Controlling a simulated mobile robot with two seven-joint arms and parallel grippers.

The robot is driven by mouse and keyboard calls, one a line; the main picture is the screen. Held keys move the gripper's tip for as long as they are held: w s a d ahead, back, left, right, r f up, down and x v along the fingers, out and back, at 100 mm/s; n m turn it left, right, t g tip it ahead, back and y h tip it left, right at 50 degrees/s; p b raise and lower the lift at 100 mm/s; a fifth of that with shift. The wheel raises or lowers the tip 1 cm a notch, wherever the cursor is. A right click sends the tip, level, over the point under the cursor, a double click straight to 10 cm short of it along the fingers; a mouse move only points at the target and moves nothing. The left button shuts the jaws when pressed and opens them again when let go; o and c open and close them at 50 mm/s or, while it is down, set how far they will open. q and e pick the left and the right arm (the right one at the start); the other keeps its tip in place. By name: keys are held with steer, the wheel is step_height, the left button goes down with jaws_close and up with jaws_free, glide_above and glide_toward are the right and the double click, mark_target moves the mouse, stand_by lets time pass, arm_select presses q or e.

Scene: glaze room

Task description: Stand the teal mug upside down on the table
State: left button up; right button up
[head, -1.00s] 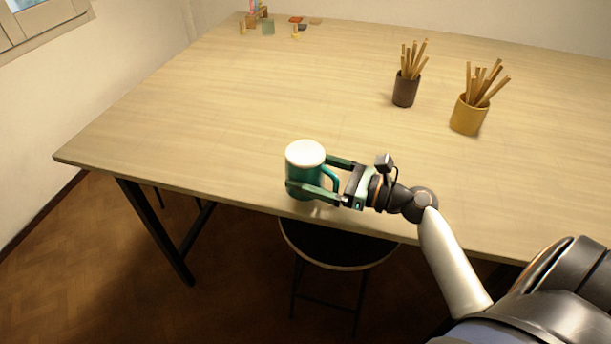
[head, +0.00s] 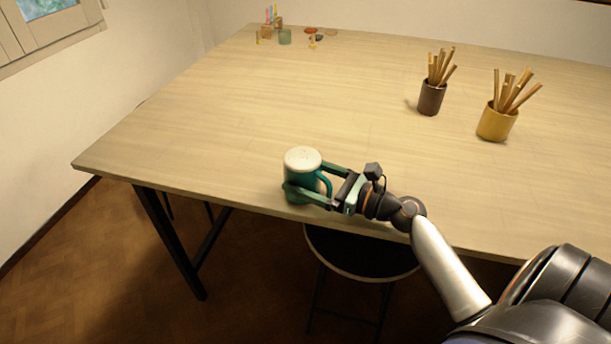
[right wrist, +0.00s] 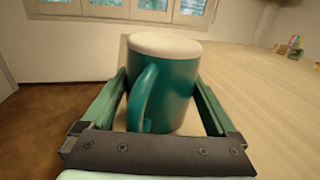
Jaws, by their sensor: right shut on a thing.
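The teal mug (head: 303,185) is near the table's (head: 200,130) front edge in the head view. Its axis is about vertical. Its upper end is a pale, speckled, closed-looking face, with no opening visible there. My right gripper (head: 305,184) is shut on the mug, one finger on each side. In the right wrist view the mug (right wrist: 175,90) stands between the green fingers, its handle towards the palm. Its lower end is partly hidden, and I cannot tell whether it touches the tabletop. My left gripper is not in view.
A dark cup of sticks (head: 432,99) and an ochre cup of sticks (head: 495,124) stand at the back right. Several small items, including a greenish block (head: 285,37), sit at the far left. A dark stool (head: 360,250) is under the front edge. The table's middle is clear.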

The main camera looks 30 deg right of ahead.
steer(key=shift+f, duration=0.5)
stand_by(0.3)
steer(key=o, duration=1.3)
steer(key=b+v, duration=0.2)
steer(key=v, duration=1)
steer(key=shift+s, duration=0.25)
